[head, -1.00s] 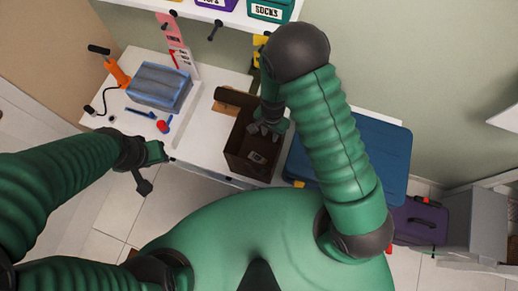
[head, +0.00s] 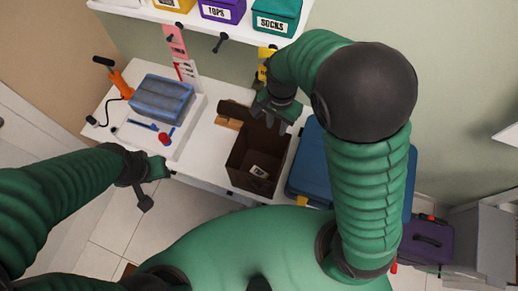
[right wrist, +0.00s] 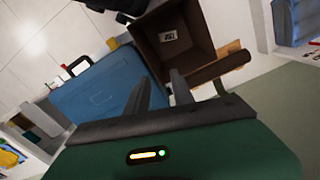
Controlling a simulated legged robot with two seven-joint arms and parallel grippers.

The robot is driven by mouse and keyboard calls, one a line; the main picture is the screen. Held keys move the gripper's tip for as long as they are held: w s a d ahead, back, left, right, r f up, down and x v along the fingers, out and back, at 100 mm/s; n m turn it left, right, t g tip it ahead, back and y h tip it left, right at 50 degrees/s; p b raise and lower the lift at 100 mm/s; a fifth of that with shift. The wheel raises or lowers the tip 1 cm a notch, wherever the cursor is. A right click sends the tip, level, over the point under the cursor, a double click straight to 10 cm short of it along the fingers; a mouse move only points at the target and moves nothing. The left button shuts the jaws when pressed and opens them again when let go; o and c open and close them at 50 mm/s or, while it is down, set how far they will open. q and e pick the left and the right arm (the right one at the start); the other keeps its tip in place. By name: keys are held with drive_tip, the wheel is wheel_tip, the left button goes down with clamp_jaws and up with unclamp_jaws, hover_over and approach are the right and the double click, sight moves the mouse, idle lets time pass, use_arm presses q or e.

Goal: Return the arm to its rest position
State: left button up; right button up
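My right arm (head: 370,180) is raised and bent over the right of the head view. My right gripper (head: 270,112) hangs just behind the open brown box (head: 272,160), above the worktop. In the right wrist view its two dark fingers (right wrist: 162,80) are apart with nothing between them. The box shows beyond the fingertips there (right wrist: 180,40), with a small pale label or card inside. My left gripper (head: 158,170) is at the front left edge of the worktop, apart from any object. Its fingers are too small to read.
A blue suitcase (head: 305,165) stands right of the box, partly behind my right arm. A shelf with labelled bins (head: 276,15) is above. A purple case (head: 428,240) sits at right.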

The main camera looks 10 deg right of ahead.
drive_tip(key=shift+a, duration=0.1)
drive_tip(key=s+d+f+n+t+b, duration=0.2)
drive_tip(key=s+d+f+n+b, duration=0.1)
drive_tip(key=s+f+n+b, duration=0.4)
drive_tip(key=shift+s+d+f+n+t+b, duration=0.35)
drive_tip(key=shift+f+n+b, duration=1.15)
drive_tip(key=shift+f+b, duration=1.4)
drive_tip(key=shift+d+r+b, duration=0.3)
drive_tip(key=shift+r+b, duration=0.15)
drive_tip(key=shift+r, duration=0.05)
drive_tip(key=shift+s, duration=0.1)
